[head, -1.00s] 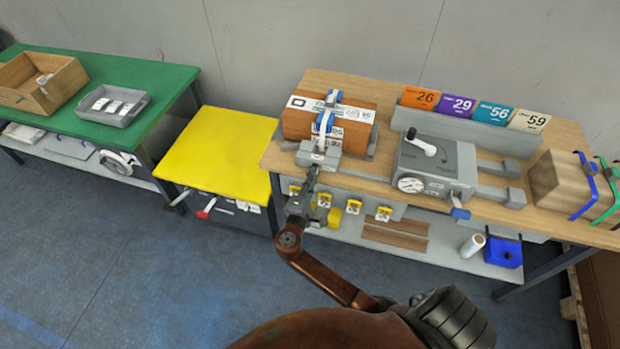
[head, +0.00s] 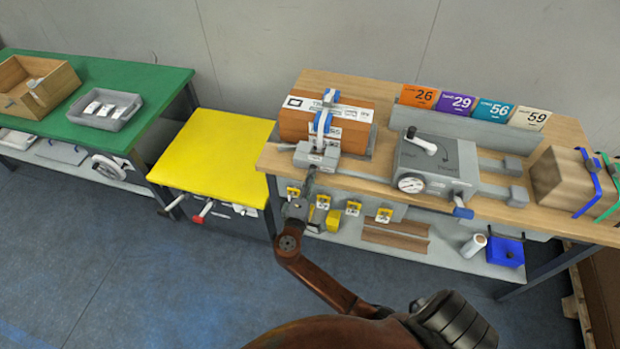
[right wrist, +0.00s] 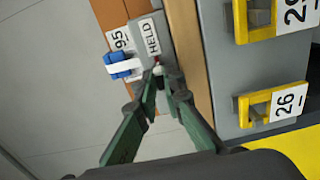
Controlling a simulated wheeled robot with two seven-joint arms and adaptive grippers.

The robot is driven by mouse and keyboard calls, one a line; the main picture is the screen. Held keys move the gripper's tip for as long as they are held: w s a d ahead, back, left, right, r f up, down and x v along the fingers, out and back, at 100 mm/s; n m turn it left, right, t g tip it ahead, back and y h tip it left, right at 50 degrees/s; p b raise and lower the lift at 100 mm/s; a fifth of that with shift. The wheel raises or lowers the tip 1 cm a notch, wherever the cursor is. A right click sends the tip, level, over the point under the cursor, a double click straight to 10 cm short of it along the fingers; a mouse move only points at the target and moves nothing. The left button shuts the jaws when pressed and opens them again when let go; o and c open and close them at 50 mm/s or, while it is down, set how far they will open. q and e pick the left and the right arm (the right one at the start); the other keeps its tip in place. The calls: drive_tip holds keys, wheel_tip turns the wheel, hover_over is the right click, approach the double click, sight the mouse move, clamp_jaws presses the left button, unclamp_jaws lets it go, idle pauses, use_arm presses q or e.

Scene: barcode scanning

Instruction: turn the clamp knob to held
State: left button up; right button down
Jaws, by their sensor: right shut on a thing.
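The clamp (head: 316,157) is a grey block at the front edge of the wooden bench, in front of a brown box (head: 297,125) with a white and blue strap. In the right wrist view the grey clamp plate (right wrist: 171,58) carries a white label reading HELD (right wrist: 150,38). My right gripper (right wrist: 163,74) is shut on the clamp knob at the plate's near edge. The knob is mostly hidden between the fingertips, so its setting cannot be read. In the head view my right gripper (head: 309,180) reaches up to the clamp from below. My left gripper is not in view.
A grey device (head: 436,165) with a dial and a blue-tipped lever sits right of the clamp. Numbered cards (head: 457,103) stand behind it. A yellow-topped stand (head: 215,150) is at the left. Yellow-framed tags (head: 353,208) hang below the bench edge.

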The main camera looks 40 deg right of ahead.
drive_tip(key=c, duration=2)
unclamp_jaws()
drive_tip(key=shift+c, duration=0.2)
drive_tip(key=v, duration=0.8)
drive_tip(key=shift+s, duration=0.1)
